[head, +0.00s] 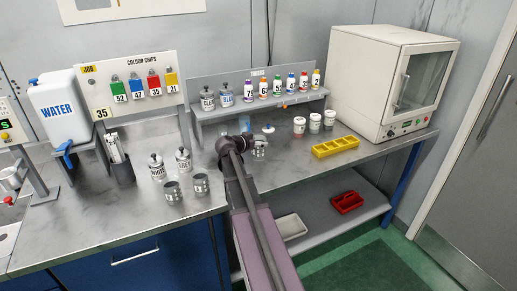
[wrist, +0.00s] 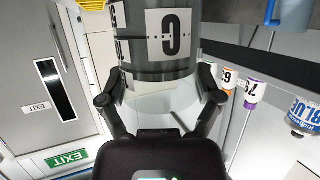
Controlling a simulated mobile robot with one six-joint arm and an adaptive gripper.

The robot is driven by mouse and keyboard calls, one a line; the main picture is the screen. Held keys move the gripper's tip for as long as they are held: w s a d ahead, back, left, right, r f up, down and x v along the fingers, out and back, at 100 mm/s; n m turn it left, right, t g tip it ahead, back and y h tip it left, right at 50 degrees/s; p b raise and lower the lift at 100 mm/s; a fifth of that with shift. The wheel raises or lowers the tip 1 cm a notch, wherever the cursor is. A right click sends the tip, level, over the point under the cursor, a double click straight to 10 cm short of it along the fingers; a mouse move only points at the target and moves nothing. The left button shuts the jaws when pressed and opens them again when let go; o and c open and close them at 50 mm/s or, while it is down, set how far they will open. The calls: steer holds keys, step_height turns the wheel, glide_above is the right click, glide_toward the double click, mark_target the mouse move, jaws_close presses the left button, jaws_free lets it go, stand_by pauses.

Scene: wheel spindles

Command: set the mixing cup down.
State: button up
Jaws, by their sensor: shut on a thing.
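In the wrist view the cup (wrist: 152,68) is large, with a white label bearing a black character. My gripper (wrist: 160,98) is shut on it, one finger at each side. In the head view my gripper (head: 247,145) is partly hidden by my own arm. I cannot tell whether the cup's base touches the worktop.
White tubs (head: 315,122) and a yellow tray (head: 336,147) are to the right. A bottle shelf (head: 222,115) is behind. Bare worktop lies right of my gripper, before the tray.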

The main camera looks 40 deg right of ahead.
mark_target(259, 148)
steer(key=shift+w+d+f+b, duration=0.15)
steer(key=shift+d+f+b, duration=0.05)
steer(key=shift+f+b, duration=0.3)
steer(key=shift+w+d+f+b, duration=0.15)
steer(key=shift+f+b, duration=0.3)
steer(key=shift+f, duration=0.05)
steer(key=shift+f+b, duration=0.8)
steer(key=shift+b, duration=0.05)
steer(key=shift+f, duration=0.2)
steer(key=o, duration=1.1)
steer(key=shift+c, duration=0.2)
steer(key=shift+r, duration=0.25)
steer(key=p+v, duration=0.4)
steer(key=v, duration=0.8)
